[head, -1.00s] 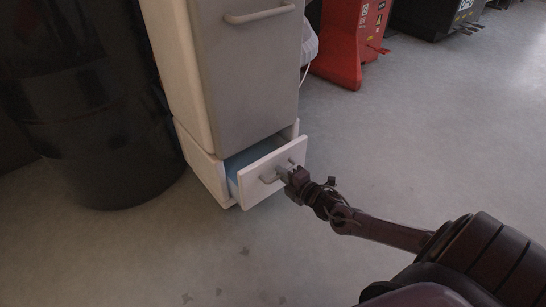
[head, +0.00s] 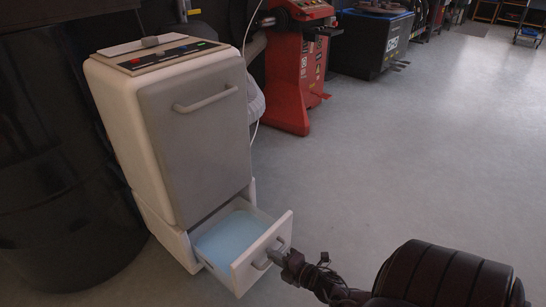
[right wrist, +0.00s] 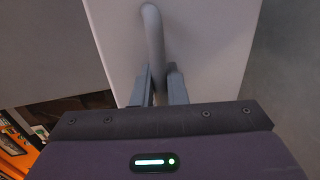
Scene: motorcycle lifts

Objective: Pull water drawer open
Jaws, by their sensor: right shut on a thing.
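The water drawer (head: 264,254) is at the bottom of a white and grey cabinet machine (head: 200,130). It stands pulled out toward the lower right, with light blue water (head: 228,236) showing inside. My right gripper (head: 279,254) is at the drawer's front, shut on its handle. In the right wrist view the two fingers (right wrist: 158,88) close around the curved grey drawer handle (right wrist: 153,35), against the pale drawer front (right wrist: 205,40). My left gripper is not in view.
A large black barrel (head: 50,150) stands close on the left of the machine. A red machine (head: 290,75) and a dark blue cabinet (head: 372,42) stand farther back. The grey floor to the right is clear.

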